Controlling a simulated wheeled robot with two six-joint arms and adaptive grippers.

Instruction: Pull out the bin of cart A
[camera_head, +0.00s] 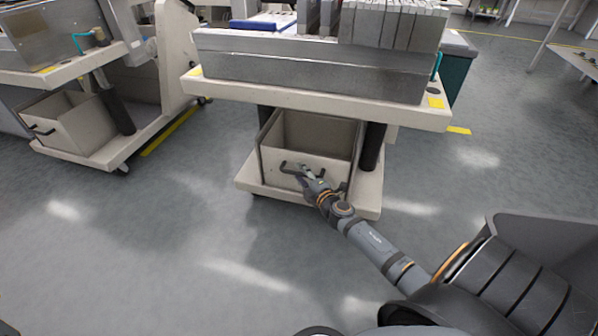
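A beige open-topped bin (318,133) sits on the low base of the cart (262,192) in the middle, under its tabletop. The bin's front has a dark handle (287,168). My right arm reaches in from the lower right. Its gripper (303,173) is at the handle, at the right part of it. The fingers are small and overlap the handle, so I cannot tell whether they are closed on it. The cart's letter is not readable. My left gripper is not in view.
The cart's top (320,100) carries grey metal feeders above the bin. A second cart (85,72) with a similar bin (70,125) stands at the left. The grey floor (170,240) in front is clear. Yellow tape (170,132) marks the floor between the carts.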

